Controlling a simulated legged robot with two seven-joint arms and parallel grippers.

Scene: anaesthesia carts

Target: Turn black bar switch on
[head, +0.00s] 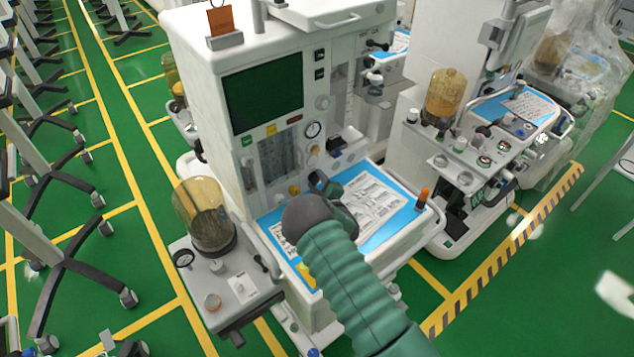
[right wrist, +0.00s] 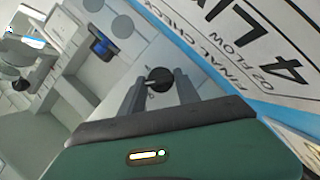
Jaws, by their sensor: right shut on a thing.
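The black bar switch (right wrist: 159,80) is a small dark knob on the light grey panel of the anaesthesia cart (head: 205,60). In the right wrist view it sits between the tips of my right gripper (right wrist: 158,88), whose two grey fingers are closed on it. In the head view my right gripper (head: 322,183) reaches the lower front panel, just above the blue-edged work surface. The gripper and my green-sleeved arm hide the switch there. Whether the switch has turned cannot be told. My left gripper is not in view.
A printed sheet (head: 372,203) lies on the work surface beside my right gripper. A second cart (head: 480,140) stands close on the right. Green floor is open at the far right.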

